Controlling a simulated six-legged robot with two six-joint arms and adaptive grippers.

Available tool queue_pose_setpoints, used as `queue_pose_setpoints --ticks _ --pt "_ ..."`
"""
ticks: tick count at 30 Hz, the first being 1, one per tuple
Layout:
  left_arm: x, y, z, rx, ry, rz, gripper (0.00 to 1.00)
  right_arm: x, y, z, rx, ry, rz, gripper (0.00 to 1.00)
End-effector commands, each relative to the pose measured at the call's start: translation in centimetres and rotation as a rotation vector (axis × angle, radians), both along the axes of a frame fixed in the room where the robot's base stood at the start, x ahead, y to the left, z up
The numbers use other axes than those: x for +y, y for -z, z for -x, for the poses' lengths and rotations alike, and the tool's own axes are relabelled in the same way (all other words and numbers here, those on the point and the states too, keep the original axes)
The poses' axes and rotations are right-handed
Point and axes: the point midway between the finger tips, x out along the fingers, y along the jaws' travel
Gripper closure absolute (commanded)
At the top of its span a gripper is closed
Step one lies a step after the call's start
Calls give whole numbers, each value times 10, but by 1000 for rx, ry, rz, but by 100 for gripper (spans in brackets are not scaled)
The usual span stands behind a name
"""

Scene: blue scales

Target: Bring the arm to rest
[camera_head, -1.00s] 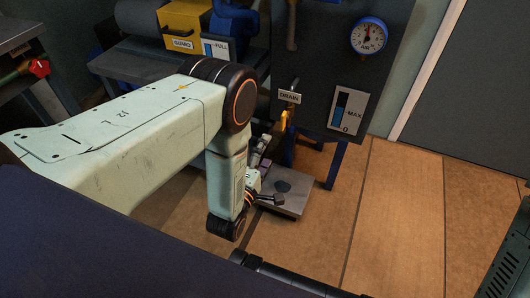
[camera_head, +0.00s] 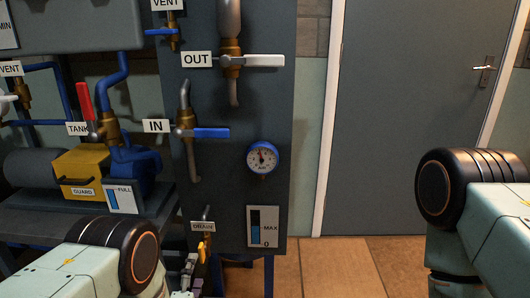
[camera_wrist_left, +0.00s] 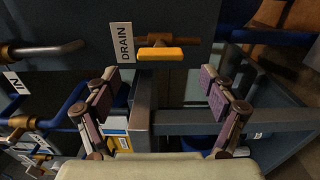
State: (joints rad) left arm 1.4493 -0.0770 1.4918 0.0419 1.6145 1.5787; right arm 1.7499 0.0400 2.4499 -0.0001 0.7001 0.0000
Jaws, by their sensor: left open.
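My left arm (camera_head: 100,262) comes in at the lower left of the head view, bent at a black joint. My left gripper (camera_head: 186,290) shows only in part at the bottom edge, just below the drain valve. In the left wrist view the left gripper (camera_wrist_left: 165,88) is open, its two fingers wide apart with nothing between the pads. The drain valve's yellow handle (camera_wrist_left: 160,54) is ahead of the fingers, and it also shows in the head view (camera_head: 201,252). My right arm (camera_head: 485,215) is at the right edge; its gripper is out of view.
A dark panel (camera_head: 275,100) carries the OUT valve (camera_head: 250,61), the IN valve (camera_head: 205,132) and a blue gauge (camera_head: 262,158). A pump with a yellow guard (camera_head: 80,172) is at left. A grey door (camera_head: 400,100) and open floor (camera_head: 330,262) are to the right.

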Motion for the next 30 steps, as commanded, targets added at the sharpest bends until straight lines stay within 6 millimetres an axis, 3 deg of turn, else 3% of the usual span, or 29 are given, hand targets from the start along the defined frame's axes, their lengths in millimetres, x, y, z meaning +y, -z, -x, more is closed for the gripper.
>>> queue_pose_setpoints --ticks 6,12,30 --pt "-1 0 -32 -2 0 0 17 0 0 0 0 0 0 60" --pt "-1 0 -49 0 0 -1 17 0 0 0 0 0 0 60" --pt "-1 1 -49 3 0 -2 17 0 0 0 0 0 0 60"
